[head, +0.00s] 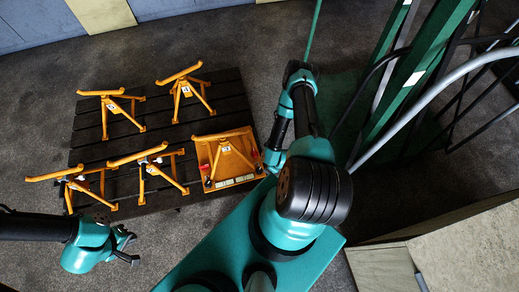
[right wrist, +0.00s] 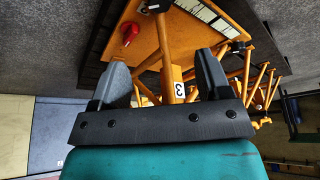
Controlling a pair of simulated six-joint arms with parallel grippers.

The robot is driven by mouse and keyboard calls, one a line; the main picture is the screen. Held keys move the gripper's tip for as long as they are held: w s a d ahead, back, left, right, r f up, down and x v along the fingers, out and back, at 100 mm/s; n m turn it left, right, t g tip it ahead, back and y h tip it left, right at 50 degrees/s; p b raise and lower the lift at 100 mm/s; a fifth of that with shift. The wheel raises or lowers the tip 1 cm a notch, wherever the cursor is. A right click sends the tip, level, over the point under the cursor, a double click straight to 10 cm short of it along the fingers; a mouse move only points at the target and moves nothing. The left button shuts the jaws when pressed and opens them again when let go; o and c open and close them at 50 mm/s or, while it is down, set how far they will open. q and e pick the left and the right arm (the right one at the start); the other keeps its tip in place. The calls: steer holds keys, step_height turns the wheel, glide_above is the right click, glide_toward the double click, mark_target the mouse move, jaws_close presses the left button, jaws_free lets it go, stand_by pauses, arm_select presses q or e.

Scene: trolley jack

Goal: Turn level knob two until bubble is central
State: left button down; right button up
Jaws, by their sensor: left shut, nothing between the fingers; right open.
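An orange jack frame with a flat plate (head: 232,170) lies at the right end of the black slatted platform. The right wrist view shows its orange plate (right wrist: 183,38), a red knob (right wrist: 129,33), black knobs (right wrist: 238,47) and a pale strip with dark marks (right wrist: 205,12). A "3" label (right wrist: 180,90) sits on an orange post. No knob marked two and no bubble can be made out. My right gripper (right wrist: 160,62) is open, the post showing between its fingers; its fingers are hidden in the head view. My left gripper (head: 132,248) is shut and empty at lower left.
Several other orange stands, one of them at upper left (head: 112,108), stand on the dark slatted platform (head: 140,80). Green posts (head: 420,70) and a grey curved pipe (head: 430,105) rise at right. The floor left of the platform is clear.

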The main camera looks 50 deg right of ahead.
mark_target(259, 170)
steer(key=x, duration=1.6)
steer(key=shift+w+f, duration=0.25)
steer(key=shift+f, duration=0.05)
steer(key=c, duration=0.9)
steer(key=shift+a, duration=0.1)
